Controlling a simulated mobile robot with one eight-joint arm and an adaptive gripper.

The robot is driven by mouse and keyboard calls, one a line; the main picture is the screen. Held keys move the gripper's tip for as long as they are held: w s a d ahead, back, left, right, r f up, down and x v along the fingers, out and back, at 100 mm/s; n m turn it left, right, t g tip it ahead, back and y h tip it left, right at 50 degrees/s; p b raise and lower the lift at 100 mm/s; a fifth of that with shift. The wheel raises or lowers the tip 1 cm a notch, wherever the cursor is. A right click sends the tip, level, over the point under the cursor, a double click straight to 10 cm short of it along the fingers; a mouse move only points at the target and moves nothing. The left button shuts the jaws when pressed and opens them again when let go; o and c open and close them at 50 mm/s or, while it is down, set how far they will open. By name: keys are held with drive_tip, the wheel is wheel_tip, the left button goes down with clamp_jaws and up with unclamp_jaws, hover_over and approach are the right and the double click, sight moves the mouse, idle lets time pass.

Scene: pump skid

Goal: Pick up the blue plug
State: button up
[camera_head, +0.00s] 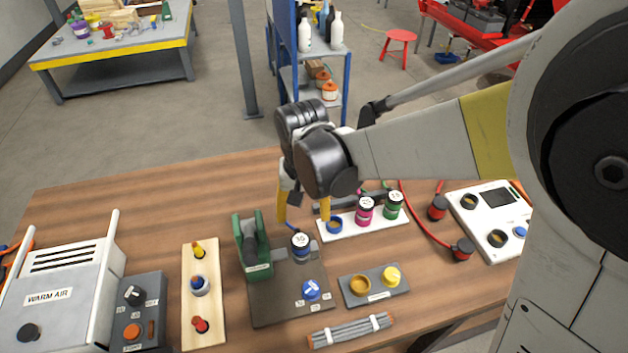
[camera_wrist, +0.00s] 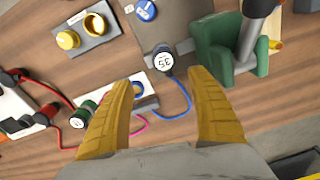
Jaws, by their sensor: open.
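The blue plug (camera_head: 301,245), a short cylinder with a light, numbered top and a blue lower part, stands at the back right of the dark plate beside the green clamp. In the wrist view the plug (camera_wrist: 164,60) shows its marked top, and a blue cord curves from its side. My gripper (camera_head: 304,214) points down above the table, close to the plug, with its yellow fingers spread and nothing between them. In the wrist view the plug lies just beyond the gap between the fingertips (camera_wrist: 161,79). The exact height of the fingertips above it is unclear.
The green clamp (camera_head: 257,258) stands close left of the plug. A white strip (camera_head: 380,228) holds an open blue ring, a magenta plug (camera_head: 365,209) and a green plug (camera_head: 393,205). A blue knob (camera_head: 311,289) sits in front. Bare wood lies behind.

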sight(300, 239)
drive_tip(key=f, duration=0.2)
drive_tip(key=f+b, duration=0.1)
drive_tip(key=f, duration=0.1)
drive_tip(key=a+f, duration=0.1)
drive_tip(key=f, duration=0.1)
drive_tip(key=shift+w+b, duration=0.15)
drive_tip(key=shift+b, duration=0.2)
wheel_tip(300, 239, down, 6)
drive_tip(key=b, duration=0.3)
drive_tip(key=shift+w+f, duration=0.15)
drive_tip(key=shift+f, duration=0.05)
drive_tip(key=shift+r, duration=0.1)
drive_tip(key=c, duration=1.4)
drive_tip(key=shift+c, duration=0.3)
drive_tip(key=shift+r, duration=0.1)
